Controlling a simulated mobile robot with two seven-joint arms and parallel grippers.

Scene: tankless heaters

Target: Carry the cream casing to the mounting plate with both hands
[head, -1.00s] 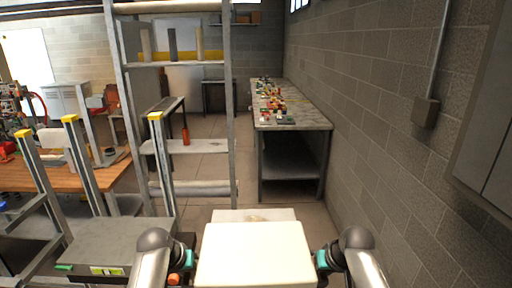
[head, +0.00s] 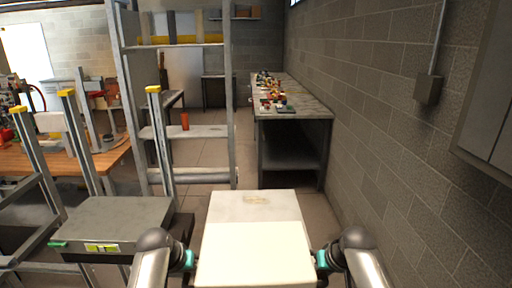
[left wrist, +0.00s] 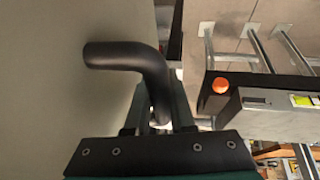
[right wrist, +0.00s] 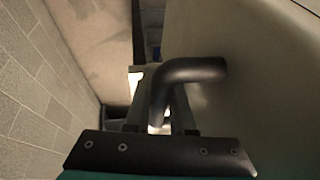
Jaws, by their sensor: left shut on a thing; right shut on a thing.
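The cream casing (head: 252,255) is held in front of me at the bottom centre of the head view. A greyer pale section (head: 255,205) with a brown smudge extends beyond its bright face; I cannot tell whether it is part of the casing. My left gripper (head: 188,260) and right gripper (head: 322,260) are at its opposite sides. In the wrist views each is shut on a bent black handle, the left handle (left wrist: 135,62) and the right handle (right wrist: 180,78), beside the casing's side wall. The fingertips are largely hidden. I cannot identify the mounting plate.
A grey-topped stand (head: 125,220) is close on my left, beside a metal shelf rack (head: 190,132). A long bench (head: 292,100) with colourful small items stands ahead along the block wall (head: 385,130). Floor (head: 215,150) shows between rack and bench.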

